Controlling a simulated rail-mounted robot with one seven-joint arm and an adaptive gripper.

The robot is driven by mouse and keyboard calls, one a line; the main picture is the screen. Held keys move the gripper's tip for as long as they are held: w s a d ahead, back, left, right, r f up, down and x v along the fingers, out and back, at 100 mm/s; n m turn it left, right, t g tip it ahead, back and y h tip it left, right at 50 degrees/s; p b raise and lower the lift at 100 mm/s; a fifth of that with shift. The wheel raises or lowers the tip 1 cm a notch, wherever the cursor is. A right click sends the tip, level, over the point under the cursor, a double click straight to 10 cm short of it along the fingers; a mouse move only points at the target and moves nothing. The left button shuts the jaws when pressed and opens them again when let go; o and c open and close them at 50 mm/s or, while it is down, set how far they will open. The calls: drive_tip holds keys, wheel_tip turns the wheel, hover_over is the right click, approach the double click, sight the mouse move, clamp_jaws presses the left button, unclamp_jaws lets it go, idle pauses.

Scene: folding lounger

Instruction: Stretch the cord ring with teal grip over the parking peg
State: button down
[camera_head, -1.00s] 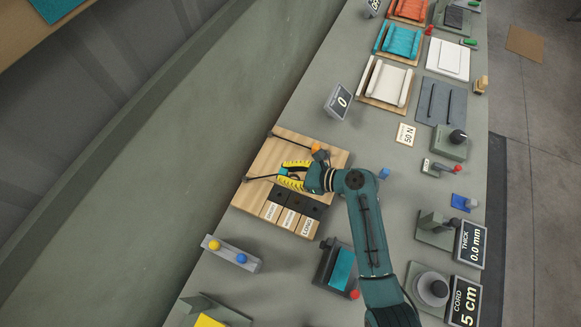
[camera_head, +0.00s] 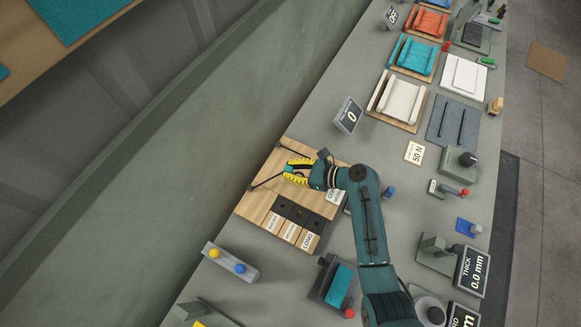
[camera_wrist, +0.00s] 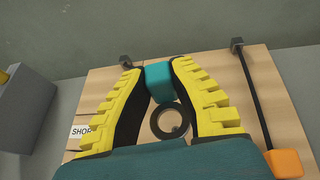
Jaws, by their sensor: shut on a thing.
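My gripper (camera_wrist: 160,90) is shut on the small teal grip (camera_wrist: 160,82), with its yellow ridged fingers on either side. It also shows above the wooden board in the head view (camera_head: 297,172). A black cord (camera_head: 266,181) runs from the board's lower-left post toward the gripper. A dark round ring shape (camera_wrist: 170,122) shows between the fingers, below the grip; I cannot tell whether it is the parking peg. Most of the cord ring is hidden in the wrist view.
The wooden board (camera_wrist: 263,85) carries a second black cord (camera_wrist: 252,90) from a grey post to an orange grip (camera_wrist: 285,162), right of my fingers. Labelled blocks (camera_head: 285,222) line the board's lower edge. A grey box (camera_wrist: 22,108) stands at left. A display (camera_head: 348,115) stands beyond the board.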

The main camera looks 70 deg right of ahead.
drive_tip(key=shift+f, duration=0.55)
drive_tip(key=shift+f, duration=0.15)
drive_tip(key=shift+f+b, duration=1.25)
drive_tip(key=shift+f, duration=0.8)
drive_tip(key=shift+w+a+p, duration=0.1)
drive_tip(key=shift+w+p, duration=0.25)
drive_tip(key=shift+p, duration=0.1)
drive_tip(key=c, duration=1)
unclamp_jaws()
drive_tip(key=shift+s, duration=0.1)
